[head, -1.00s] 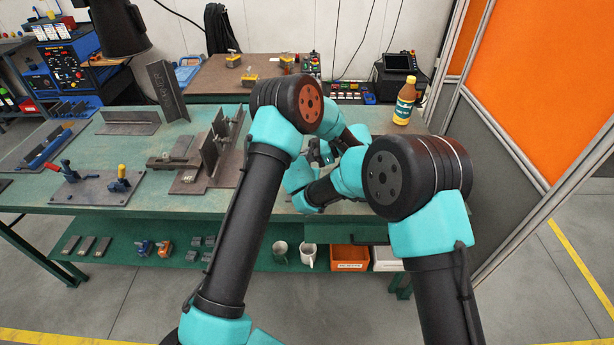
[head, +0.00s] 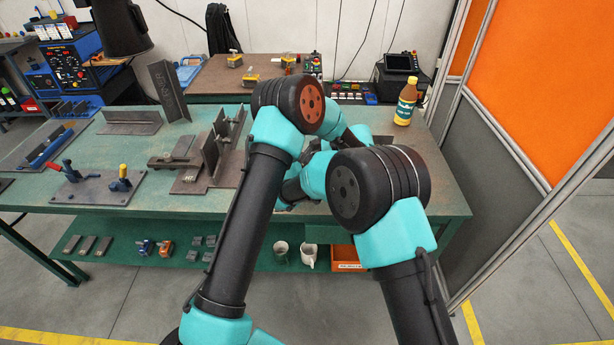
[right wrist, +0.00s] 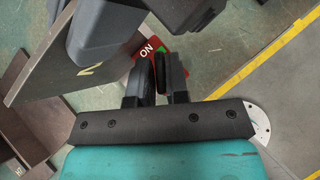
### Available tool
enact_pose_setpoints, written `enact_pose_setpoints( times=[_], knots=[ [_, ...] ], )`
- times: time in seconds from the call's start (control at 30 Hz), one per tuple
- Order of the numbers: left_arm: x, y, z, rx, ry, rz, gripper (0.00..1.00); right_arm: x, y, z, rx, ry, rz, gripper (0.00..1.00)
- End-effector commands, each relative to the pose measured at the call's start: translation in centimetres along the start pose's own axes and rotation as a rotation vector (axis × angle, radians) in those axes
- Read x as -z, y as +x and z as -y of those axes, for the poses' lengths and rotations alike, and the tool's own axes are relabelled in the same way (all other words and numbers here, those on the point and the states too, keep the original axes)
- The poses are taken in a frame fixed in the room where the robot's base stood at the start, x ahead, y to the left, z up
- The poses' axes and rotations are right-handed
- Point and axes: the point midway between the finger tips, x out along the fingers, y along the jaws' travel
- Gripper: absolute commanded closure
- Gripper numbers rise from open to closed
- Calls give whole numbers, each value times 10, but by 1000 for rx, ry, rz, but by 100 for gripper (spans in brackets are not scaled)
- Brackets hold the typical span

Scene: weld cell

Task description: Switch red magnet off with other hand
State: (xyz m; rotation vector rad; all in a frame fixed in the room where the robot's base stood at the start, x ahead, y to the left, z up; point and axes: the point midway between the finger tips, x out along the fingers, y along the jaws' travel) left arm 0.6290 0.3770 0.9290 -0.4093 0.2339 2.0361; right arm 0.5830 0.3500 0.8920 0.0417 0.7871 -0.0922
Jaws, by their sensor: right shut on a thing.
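The red magnet (right wrist: 178,52) shows in the right wrist view, with a white ON mark and a green patch beside my fingertips. A dark steel plate (right wrist: 85,70) marked 2 stands beside it. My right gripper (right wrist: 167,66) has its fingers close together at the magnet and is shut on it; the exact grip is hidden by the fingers. A dark grey body (right wrist: 200,20), seemingly my left gripper, covers part of the magnet and plate from above; its fingertips are hidden. In the head view my arms hide both grippers and the magnet.
The green bench (head: 105,207) carries steel angle pieces (head: 133,122), a clamp plate (head: 95,188) and a bottle (head: 405,103) at the back right. An orange-and-grey partition (head: 560,90) stands close on the right. The lower shelf holds mugs (head: 308,256) and an orange bin (head: 345,258).

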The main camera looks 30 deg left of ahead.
Motion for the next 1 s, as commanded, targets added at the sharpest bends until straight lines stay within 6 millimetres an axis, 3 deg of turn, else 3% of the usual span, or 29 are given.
enact_pose_setpoints(
  times=[0.07,0.1,0.3,1.0],
  knots=[
    [0,0,-1,-1,3,0,100,-2,-1,-1,-3,1,3,100],
    [0,0,-1,-1,3,0,100,-2,-1,-1,-3,1,3,82],
    [0,0,-1,-1,3,0,100,-1,-1,0,-2,0,1,63],
    [0,0,-1,-1,4,0,100,-1,1,2,-54,-54,1,62]
  ],
)
